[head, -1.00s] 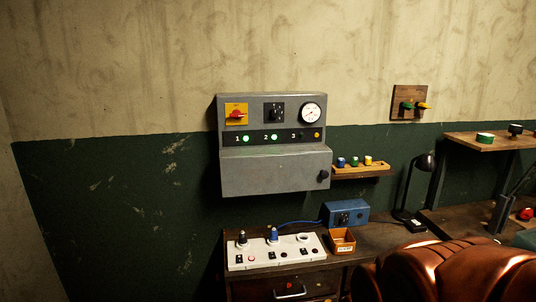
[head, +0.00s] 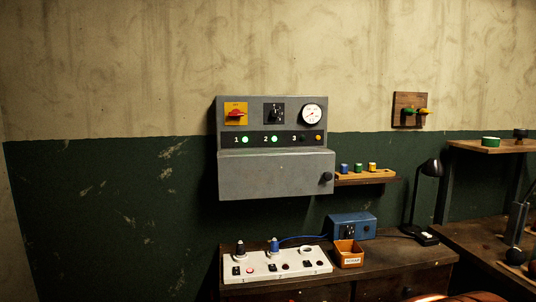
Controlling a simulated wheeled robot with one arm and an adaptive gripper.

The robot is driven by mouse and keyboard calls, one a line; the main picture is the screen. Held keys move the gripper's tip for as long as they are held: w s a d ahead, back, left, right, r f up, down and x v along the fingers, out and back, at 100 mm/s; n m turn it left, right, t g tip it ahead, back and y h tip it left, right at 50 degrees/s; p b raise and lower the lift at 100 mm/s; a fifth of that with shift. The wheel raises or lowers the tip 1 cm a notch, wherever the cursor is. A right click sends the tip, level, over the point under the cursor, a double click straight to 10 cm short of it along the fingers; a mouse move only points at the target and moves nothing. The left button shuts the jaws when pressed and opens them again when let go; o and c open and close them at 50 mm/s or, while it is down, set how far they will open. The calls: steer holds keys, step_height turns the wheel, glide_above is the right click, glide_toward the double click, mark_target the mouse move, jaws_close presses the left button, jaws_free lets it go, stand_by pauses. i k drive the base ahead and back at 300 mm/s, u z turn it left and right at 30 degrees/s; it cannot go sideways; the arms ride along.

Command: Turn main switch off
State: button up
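A grey control box (head: 275,175) hangs on the wall near the middle of the head view. The main switch (head: 236,113) looks to be the red rotary handle on a yellow plate at its upper left. The red handle lies roughly level. To its right are a black selector switch (head: 275,113) and a round white gauge (head: 312,114). Below, the lamps numbered 1 (head: 245,139) and 2 (head: 274,139) glow green, the lamp by 3 is dark, and an amber lamp (head: 318,138) sits at the right end. My gripper is not visible.
A bench (head: 400,255) below holds a white socket panel (head: 277,267), a blue box (head: 350,225), a small orange tray (head: 349,259) and a black lamp (head: 428,190). A small shelf (head: 368,179) juts out right of the control box. The wall left of the box is clear.

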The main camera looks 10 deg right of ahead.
mark_target(236, 113)
steer(key=z, duration=1.35)
steer(key=i, duration=1.55)
steer(key=u, duration=3.7)
